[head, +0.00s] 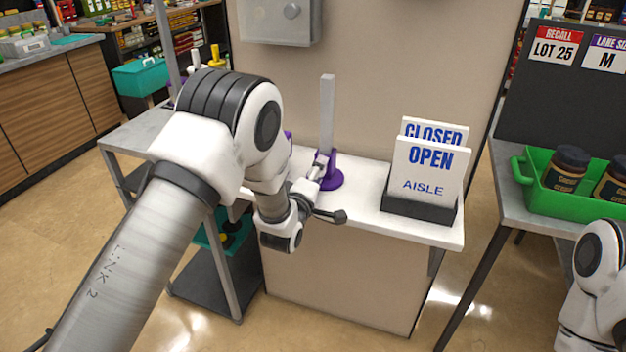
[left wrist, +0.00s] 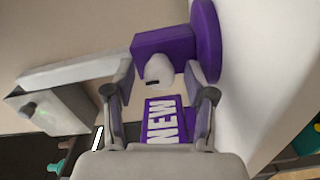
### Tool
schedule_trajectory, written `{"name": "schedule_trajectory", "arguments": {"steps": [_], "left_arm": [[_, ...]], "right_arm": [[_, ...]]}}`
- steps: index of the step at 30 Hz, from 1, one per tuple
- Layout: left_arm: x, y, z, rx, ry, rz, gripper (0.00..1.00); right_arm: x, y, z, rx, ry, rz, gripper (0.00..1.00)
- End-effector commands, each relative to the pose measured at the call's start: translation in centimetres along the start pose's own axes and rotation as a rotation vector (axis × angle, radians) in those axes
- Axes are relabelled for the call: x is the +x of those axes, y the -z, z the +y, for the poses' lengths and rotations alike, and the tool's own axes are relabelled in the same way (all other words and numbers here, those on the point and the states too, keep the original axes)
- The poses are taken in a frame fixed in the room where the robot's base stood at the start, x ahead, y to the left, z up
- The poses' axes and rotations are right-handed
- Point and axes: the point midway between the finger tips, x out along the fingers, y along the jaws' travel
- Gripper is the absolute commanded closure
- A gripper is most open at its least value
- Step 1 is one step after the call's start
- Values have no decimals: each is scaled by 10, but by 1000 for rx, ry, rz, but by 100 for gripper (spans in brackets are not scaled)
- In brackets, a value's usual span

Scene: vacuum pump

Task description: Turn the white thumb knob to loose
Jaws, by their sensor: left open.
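The white thumb knob (left wrist: 159,70) sticks out of a purple clamp block (left wrist: 163,44) in the left wrist view. The block joins a round purple base (left wrist: 208,40). In the head view the purple base (head: 330,181) stands on a white counter (head: 365,215), with an upright grey post (head: 327,110) rising from it. My left gripper (left wrist: 160,76) is open, with one fingertip on each side of the knob; I cannot tell whether they touch it. In the head view the left gripper (head: 318,172) is at the purple stand, and the knob is hidden or too small there. My right gripper is out of view.
A sign holder with an OPEN card (head: 428,165) stands right of the stand on the counter. A grey box (head: 280,20) hangs on the panel behind. A green bin (head: 575,205) with jars is at right.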

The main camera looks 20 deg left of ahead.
Motion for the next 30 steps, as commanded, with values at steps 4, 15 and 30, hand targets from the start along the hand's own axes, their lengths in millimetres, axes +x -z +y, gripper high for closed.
{"name": "schedule_trajectory", "arguments": {"steps": [4,15,30], "left_arm": [[-25,0,0,1,3,-1,45],[-108,0,-1,1,3,-1,45],[-116,0,-1,0,1,0,45]], "right_arm": [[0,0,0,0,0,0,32],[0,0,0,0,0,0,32],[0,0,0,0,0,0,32]]}}
